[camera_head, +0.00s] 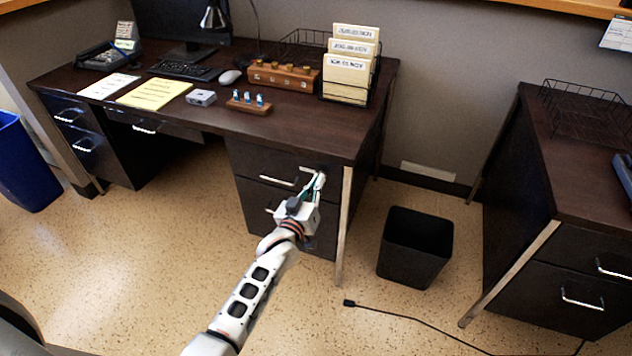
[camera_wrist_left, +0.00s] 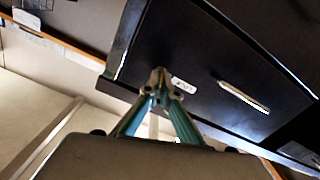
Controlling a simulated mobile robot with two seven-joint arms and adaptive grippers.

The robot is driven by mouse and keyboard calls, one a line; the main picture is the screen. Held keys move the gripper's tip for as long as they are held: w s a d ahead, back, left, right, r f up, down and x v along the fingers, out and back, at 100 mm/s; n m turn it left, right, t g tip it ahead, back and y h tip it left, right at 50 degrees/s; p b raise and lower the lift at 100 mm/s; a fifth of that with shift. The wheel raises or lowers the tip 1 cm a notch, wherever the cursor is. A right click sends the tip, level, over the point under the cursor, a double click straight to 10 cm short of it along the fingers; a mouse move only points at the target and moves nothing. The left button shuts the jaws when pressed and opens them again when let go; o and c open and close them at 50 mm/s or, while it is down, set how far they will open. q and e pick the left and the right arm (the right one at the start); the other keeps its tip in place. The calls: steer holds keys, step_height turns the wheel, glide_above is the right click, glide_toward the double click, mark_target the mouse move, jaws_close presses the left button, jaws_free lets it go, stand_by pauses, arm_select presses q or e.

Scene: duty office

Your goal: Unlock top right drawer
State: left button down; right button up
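The top right drawer (camera_head: 262,160) of the dark desk is closed, with a silver handle (camera_head: 280,181). In the left wrist view the drawer front (camera_wrist_left: 205,60) fills the upper middle, and its handle (camera_wrist_left: 243,97) is right of the fingers. My left gripper (camera_head: 319,180) is at the drawer's right end, right of the handle. In the wrist view its teal fingers (camera_wrist_left: 161,80) meet at the tips, close to the drawer front. A small white label (camera_wrist_left: 183,84) shows just right of the tips. The lock is hidden, and I cannot make out a key between the tips. My right gripper is not in view.
The desk top (camera_head: 300,122) holds a file rack (camera_head: 347,78), a wooden block with knobs (camera_head: 284,76) and papers. A black waste bin (camera_head: 415,247) stands right of the desk. A second desk (camera_head: 575,190) is farther right. A cable (camera_head: 400,315) lies on the floor.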

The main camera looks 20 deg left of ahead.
arm_select(q)
steer(key=shift+a+f+n+p, duration=0.1)
steer(key=shift+n+p, duration=0.5)
steer(key=shift+n, duration=3.1)
steer(key=shift+f+n+p, duration=0.1)
steer(key=shift+n+p, duration=0.45)
steer(key=shift+n, duration=3.15)
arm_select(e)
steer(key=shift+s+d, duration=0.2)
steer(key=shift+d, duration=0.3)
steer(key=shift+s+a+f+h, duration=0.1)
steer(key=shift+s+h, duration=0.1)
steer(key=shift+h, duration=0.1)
arm_select(q)
steer(key=c, duration=2.3)
jaws_free()
steer(key=shift+c, duration=0.2)
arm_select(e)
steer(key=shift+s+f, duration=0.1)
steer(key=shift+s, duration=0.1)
arm_select(q)
steer(key=s, duration=1.2)
steer(key=shift+a, duration=0.2)
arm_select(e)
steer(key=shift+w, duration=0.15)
